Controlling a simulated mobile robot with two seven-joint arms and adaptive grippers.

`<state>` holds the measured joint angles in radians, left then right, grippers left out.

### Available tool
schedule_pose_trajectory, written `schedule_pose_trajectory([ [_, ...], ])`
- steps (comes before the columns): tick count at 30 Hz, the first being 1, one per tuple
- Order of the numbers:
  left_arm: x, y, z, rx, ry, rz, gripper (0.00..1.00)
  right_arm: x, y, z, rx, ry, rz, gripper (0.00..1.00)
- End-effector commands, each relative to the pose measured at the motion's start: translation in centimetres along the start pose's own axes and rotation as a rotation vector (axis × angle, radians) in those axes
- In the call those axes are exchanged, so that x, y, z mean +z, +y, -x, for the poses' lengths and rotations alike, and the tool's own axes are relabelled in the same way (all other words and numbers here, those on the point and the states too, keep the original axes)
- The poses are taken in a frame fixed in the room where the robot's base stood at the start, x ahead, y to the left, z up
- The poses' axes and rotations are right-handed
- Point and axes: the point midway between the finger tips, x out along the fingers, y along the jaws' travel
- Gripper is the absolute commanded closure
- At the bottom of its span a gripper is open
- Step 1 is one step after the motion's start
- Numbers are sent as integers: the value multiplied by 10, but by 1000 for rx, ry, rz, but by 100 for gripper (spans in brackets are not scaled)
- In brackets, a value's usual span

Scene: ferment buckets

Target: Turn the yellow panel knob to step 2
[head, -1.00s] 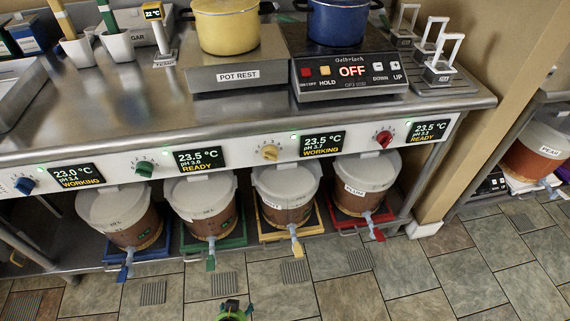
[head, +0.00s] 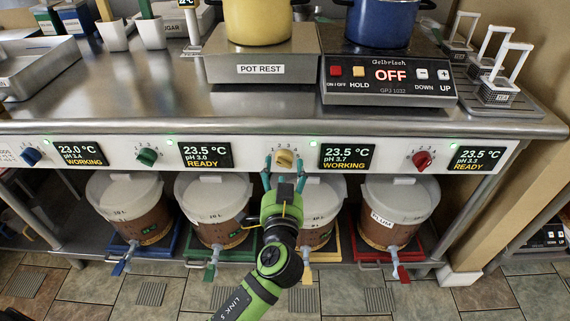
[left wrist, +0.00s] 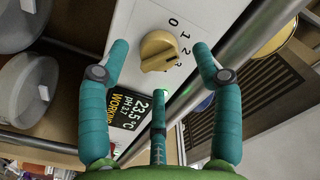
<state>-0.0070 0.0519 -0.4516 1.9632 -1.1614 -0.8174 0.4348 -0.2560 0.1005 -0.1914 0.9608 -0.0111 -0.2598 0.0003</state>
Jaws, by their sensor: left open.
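The yellow knob (head: 285,159) is on the white panel strip (head: 232,157) below the counter edge. In the left wrist view the yellow knob (left wrist: 160,51) has marks 0, 1, 2 and 3 beside it. Its ridge points roughly toward the 2 and 3 side; I cannot tell the exact step. My left gripper (head: 285,178) is open just in front of this knob. In the left wrist view the left gripper's fingers (left wrist: 160,47) stand on either side of the knob, with no clear contact. My right gripper is not in view.
The yellow knob's display (head: 347,157) reads 23.5 °C, pH 3.7, WORKING. A green knob (head: 147,157) and a red knob (head: 422,160) flank it along the panel. Lidded buckets (head: 398,206) stand below. The steel counter (head: 150,90) juts out above.

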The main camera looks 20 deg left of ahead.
Motion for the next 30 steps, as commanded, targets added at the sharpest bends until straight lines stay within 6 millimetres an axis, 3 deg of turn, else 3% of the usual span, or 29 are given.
schedule_pose_trajectory([
  [6, 0, 0, -22, 1, 0, -1, 35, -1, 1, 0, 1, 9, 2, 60],
  [15, 1, 0, -24, 2, 0, 0, 35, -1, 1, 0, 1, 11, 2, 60],
  [19, 1, 1, -24, 2, -1, 0, 87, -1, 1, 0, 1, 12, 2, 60],
  [20, 1, 1, -24, 2, -1, 0, 92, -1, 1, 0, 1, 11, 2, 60],
  [30, 1, 0, -24, 2, -1, -26, 92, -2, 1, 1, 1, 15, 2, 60],
])
